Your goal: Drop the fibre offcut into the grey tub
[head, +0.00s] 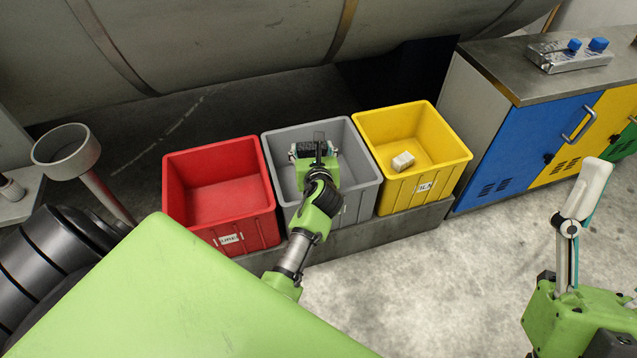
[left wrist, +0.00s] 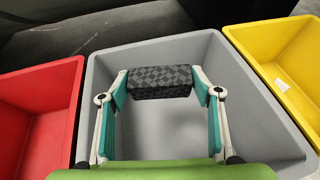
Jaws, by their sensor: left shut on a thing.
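The fibre offcut (left wrist: 160,82) is a dark, checker-weave block. In the left wrist view it is gripped between the two fingers of my left gripper (left wrist: 160,88), which is shut on it. The grey tub (left wrist: 105,65) lies below the offcut, which shows over the tub's opening. In the head view the left gripper (head: 314,152) is over the grey tub (head: 366,160), and the offcut is partly hidden by it. The tub's visible inside looks empty. My right gripper (head: 580,205) is at the right of the head view; its fingers overlap, so its opening is unclear.
A red tub (head: 220,190) stands left of the grey one. A yellow tub (head: 425,140) with a pale block (head: 402,161) inside stands right of it. All stand on a low plinth (head: 370,235). A cabinet (head: 530,140) stands at the right. A large cylinder (head: 230,40) is behind.

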